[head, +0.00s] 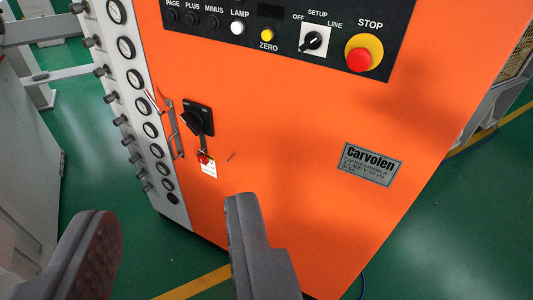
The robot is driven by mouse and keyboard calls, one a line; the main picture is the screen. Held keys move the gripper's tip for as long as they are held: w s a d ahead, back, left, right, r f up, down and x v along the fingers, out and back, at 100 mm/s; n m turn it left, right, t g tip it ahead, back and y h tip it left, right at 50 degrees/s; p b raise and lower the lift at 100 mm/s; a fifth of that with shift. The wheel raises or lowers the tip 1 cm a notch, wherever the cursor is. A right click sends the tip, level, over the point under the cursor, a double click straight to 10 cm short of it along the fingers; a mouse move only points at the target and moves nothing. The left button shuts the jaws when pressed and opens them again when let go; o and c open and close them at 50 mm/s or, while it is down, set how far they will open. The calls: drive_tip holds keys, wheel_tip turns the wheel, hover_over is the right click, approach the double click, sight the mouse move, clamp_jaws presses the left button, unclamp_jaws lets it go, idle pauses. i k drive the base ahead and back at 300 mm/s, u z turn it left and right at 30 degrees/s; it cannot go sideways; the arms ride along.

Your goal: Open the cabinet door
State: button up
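The orange cabinet door (290,140) fills the middle of the head view and looks closed. A thin metal handle (176,130) stands upright near its left edge. A black rotary switch (197,121) sits just right of the handle, with a red and white tag (208,165) hanging below it. My gripper (165,215) is open and empty in the lower part of the view, its two dark fingers wide apart. The fingertips appear below the handle in the picture. I see no contact with the handle, and the distance to it is hard to tell.
A black control panel (280,30) with a red stop button (361,58) runs along the top. A grey strip of round gauges (143,110) borders the door on the left. Grey equipment (25,160) stands at the far left. Green floor (480,220) shows at right.

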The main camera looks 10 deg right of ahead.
sight(333, 155)
drive_tip(key=u, duration=0.65)
drive_tip(key=i, duration=1.65)
drive_tip(key=z, duration=1.25)
drive_tip(key=k, duration=0.45)
drive_tip(key=u, duration=0.15)
drive_tip(key=i, duration=0.35)
drive_tip(key=z, duration=0.05)
